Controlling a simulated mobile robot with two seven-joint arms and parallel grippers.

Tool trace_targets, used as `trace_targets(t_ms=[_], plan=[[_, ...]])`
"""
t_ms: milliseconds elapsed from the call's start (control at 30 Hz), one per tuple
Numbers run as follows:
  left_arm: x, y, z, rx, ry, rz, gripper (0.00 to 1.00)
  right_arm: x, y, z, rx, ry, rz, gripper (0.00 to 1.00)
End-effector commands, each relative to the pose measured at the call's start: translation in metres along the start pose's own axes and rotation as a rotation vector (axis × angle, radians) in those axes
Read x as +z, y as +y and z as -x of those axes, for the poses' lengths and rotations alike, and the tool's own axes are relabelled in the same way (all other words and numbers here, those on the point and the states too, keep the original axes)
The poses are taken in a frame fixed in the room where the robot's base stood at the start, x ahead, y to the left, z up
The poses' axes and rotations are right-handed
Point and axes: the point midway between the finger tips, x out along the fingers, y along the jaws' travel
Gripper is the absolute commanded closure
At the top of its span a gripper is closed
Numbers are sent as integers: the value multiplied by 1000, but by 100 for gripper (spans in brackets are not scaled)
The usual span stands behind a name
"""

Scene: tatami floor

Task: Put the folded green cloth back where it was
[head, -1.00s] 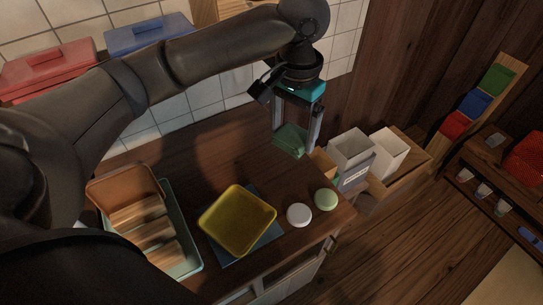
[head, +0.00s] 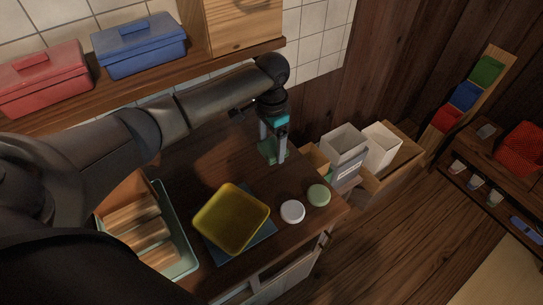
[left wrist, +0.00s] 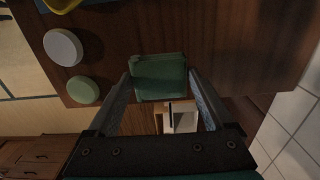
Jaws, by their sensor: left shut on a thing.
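The folded green cloth (head: 266,152) is between the fingers of my left gripper (head: 273,150), over the back right part of the dark wooden counter (head: 222,160). In the left wrist view the cloth (left wrist: 158,78) shows as a flat green block between the two fingertips, over the wood surface. My left gripper is shut on it and points down. I cannot tell whether the cloth touches the counter. My right gripper is not in view.
A yellow tray (head: 232,217) on a blue mat (head: 254,248), a white disc (head: 292,211) and a green disc (head: 318,195) are on the counter. White bins (head: 344,150) stand right of it. A red box (head: 42,78) and blue box (head: 139,45) sit on the shelf behind.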

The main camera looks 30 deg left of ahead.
Motion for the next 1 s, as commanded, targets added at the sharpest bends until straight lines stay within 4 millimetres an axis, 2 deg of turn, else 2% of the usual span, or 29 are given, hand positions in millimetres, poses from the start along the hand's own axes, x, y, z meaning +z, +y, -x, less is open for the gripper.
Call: trace_targets(t_ms=[167,367,733,767,867,1000], plan=[[0,0,-14,0,-1,0,74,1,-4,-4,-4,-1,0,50],[0,1,-42,1,-2,1,74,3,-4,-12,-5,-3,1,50],[0,0,-44,0,1,1,74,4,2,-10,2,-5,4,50],[0,0,-45,0,1,1,13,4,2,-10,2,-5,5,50],[0,0,-44,0,1,1,2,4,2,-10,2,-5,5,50],[0,0,-44,0,1,1,0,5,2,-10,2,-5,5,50]])
